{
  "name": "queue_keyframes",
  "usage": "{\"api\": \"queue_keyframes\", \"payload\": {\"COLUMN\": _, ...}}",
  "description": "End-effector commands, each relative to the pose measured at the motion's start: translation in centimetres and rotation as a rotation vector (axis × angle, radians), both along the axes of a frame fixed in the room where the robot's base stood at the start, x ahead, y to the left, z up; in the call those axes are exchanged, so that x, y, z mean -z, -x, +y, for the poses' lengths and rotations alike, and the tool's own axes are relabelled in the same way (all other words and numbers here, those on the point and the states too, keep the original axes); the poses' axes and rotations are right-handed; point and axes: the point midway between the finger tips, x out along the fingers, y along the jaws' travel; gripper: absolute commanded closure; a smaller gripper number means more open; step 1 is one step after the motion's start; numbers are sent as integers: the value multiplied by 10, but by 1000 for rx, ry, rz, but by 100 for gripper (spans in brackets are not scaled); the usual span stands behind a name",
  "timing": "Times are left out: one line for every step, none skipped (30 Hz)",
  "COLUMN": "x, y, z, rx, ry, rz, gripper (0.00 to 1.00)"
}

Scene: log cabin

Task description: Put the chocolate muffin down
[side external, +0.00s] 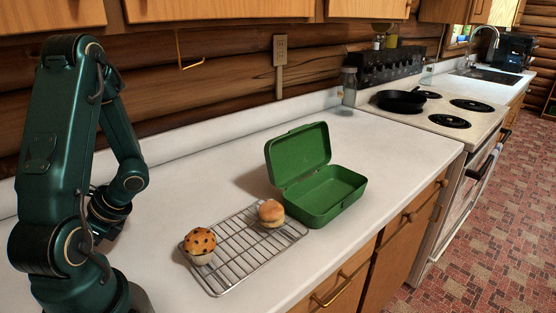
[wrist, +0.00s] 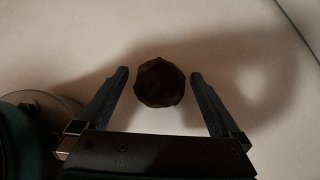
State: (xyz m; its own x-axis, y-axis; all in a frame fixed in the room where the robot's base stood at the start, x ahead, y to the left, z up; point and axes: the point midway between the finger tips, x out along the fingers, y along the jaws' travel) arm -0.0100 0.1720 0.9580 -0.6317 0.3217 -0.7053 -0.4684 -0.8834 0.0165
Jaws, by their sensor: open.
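The chocolate muffin (wrist: 160,88) is a dark brown round shape in the wrist view, seen from above on the pale counter. My gripper (wrist: 159,75) is open, with one finger on each side of the muffin. Gaps show between the muffin and both fingers. The wrist view is dim, so the muffin's base and its contact with the counter are hard to make out. In the side external view my arm hides the chocolate muffin and my fingers.
A stove with a black pan (side external: 401,101) is further right. The counter (side external: 400,150) right of the box is clear.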

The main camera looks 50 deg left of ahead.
Motion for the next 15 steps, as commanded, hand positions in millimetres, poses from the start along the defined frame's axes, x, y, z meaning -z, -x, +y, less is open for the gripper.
{"api": "queue_keyframes", "payload": {"x": 2, "y": 2, "z": 0, "rx": -2, "ry": 3, "rz": 2, "gripper": 0}}
{"api": "queue_keyframes", "payload": {"x": 3, "y": 3, "z": 1, "rx": -1, "ry": 2, "rz": 1, "gripper": 0}}
{"api": "queue_keyframes", "payload": {"x": 4, "y": 3, "z": 1, "rx": -1, "ry": 2, "rz": 0, "gripper": 0}}
{"api": "queue_keyframes", "payload": {"x": 4, "y": 4, "z": 1, "rx": -1, "ry": 3, "rz": -1, "gripper": 0}}
{"api": "queue_keyframes", "payload": {"x": 4, "y": 4, "z": 1, "rx": -1, "ry": 3, "rz": -1, "gripper": 0}}
{"api": "queue_keyframes", "payload": {"x": 5, "y": 4, "z": 1, "rx": -1, "ry": 2, "rz": -2, "gripper": 0}}
{"api": "queue_keyframes", "payload": {"x": 5, "y": 4, "z": 1, "rx": -1, "ry": 2, "rz": -2, "gripper": 0}}
{"api": "queue_keyframes", "payload": {"x": 4, "y": 4, "z": 1, "rx": -1, "ry": 2, "rz": -2, "gripper": 0}}
{"api": "queue_keyframes", "payload": {"x": 4, "y": 3, "z": 1, "rx": -1, "ry": 2, "rz": -2, "gripper": 0}}
{"api": "queue_keyframes", "payload": {"x": 4, "y": 3, "z": 1, "rx": 0, "ry": 1, "rz": -3, "gripper": 0}}
{"api": "queue_keyframes", "payload": {"x": 4, "y": 3, "z": 1, "rx": 0, "ry": 1, "rz": -3, "gripper": 0}}
{"api": "queue_keyframes", "payload": {"x": 4, "y": 3, "z": 1, "rx": 0, "ry": 1, "rz": -3, "gripper": 15}}
{"api": "queue_keyframes", "payload": {"x": 4, "y": 3, "z": 1, "rx": 0, "ry": 1, "rz": -3, "gripper": 27}}
{"api": "queue_keyframes", "payload": {"x": 4, "y": 3, "z": 1, "rx": 0, "ry": 1, "rz": -3, "gripper": 38}}
{"api": "queue_keyframes", "payload": {"x": 4, "y": 3, "z": 1, "rx": 0, "ry": 1, "rz": -2, "gripper": 40}}
